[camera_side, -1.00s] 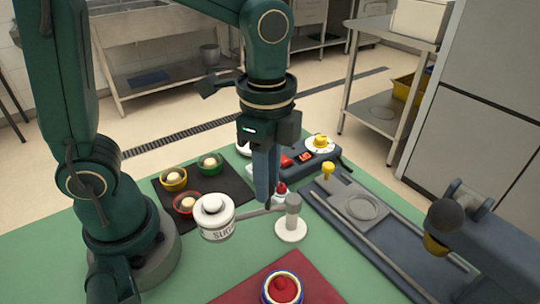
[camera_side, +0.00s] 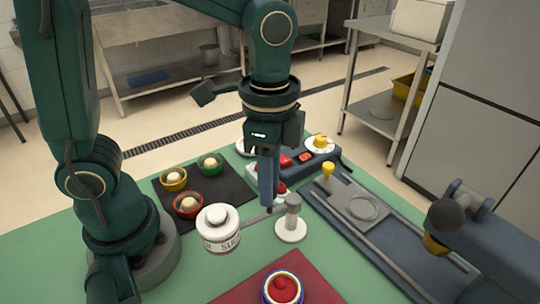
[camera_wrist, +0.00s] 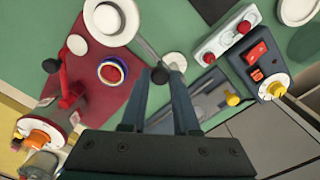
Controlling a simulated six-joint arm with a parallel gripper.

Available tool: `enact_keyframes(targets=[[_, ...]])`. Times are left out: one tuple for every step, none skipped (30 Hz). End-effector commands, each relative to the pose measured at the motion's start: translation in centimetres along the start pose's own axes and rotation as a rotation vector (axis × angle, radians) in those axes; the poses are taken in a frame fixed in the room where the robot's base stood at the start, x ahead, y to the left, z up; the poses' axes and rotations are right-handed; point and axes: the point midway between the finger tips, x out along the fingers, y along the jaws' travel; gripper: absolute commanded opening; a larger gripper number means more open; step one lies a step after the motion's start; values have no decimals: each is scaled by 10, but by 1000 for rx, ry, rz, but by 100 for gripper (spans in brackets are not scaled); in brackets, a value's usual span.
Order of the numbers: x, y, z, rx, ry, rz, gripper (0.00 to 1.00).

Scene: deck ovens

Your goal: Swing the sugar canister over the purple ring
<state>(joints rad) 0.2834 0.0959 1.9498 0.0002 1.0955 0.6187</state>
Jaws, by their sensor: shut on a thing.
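The sugar canister (camera_side: 219,232) is white, lidded and lettered, at the end of a thin swing arm (camera_side: 256,217) on a short white post (camera_side: 291,226). The canister also shows at the top of the wrist view (camera_wrist: 103,20). My gripper (camera_side: 268,204) is shut by the swing arm, between canister and post. In the wrist view its fingertips (camera_wrist: 161,77) meet at a dark round knob (camera_wrist: 160,74). A round pot with a blue to purplish ring (camera_wrist: 112,71) and red centre is on the red mat (camera_side: 318,285). The canister is apart from this ring.
Red, yellow and green-rimmed bowls (camera_side: 188,205) stand on a dark mat behind the canister. A control box with switches (camera_side: 305,158) and a grey rail tray (camera_side: 362,222) lie to the right. Green table is bare at front left.

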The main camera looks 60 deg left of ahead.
Motion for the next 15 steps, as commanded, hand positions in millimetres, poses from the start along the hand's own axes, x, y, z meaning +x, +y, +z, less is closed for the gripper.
enact_keyframes(targets=[[-1,1,-2,-36,2,-1,0],[-1,2,-3,-63,2,-1,0],[-1,3,-4,-99,2,-1,0],[-1,4,-5,-126,2,-1,0],[-1,5,-6,-154,2,-1,0],[-1,6,-8,-191,2,-1,0],[-1,6,-9,-220,2,-1,0],[-1,7,-10,-249,2,0,0],[-1,8,-11,-287,2,0,0],[-1,9,-12,-316,1,0,0],[-1,9,-13,-344,1,1,0],[-1,10,-15,-382,1,1,0],[-1,10,-16,-410,1,1,0],[-1,11,-18,-439,2,1,0],[-1,11,-19,-476,2,1,0]])
